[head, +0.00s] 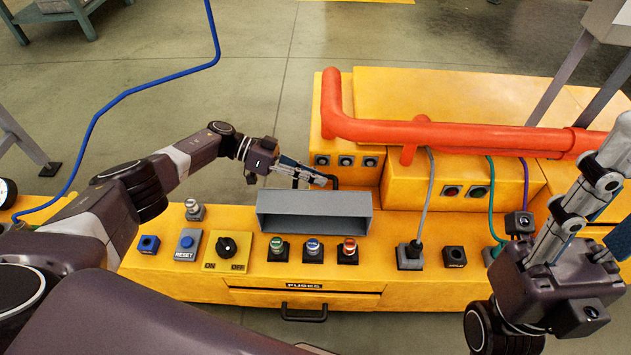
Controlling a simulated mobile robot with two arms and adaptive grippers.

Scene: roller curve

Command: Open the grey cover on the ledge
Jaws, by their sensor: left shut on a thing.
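The grey cover (315,226) is a long, hollow box shape on the yellow ledge (190,285). Its hollow side faces me, so I see its inner walls, and it stands just behind three fuses with green, blue and red marks. A black handle (333,179) shows at its back edge. My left gripper (324,181) reaches in from the left behind the cover and is shut on the handle; the exact grip is partly hidden. My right gripper (606,178) is at the right edge, away from the cover; its finger opening is unclear.
The green fuse (278,251), blue fuse (313,251) and red fuse (348,251) stand in front. Left are an on/off knob (227,247) and a reset button (187,244). Right is a plug (411,254). An orange pipe (440,134) runs behind.

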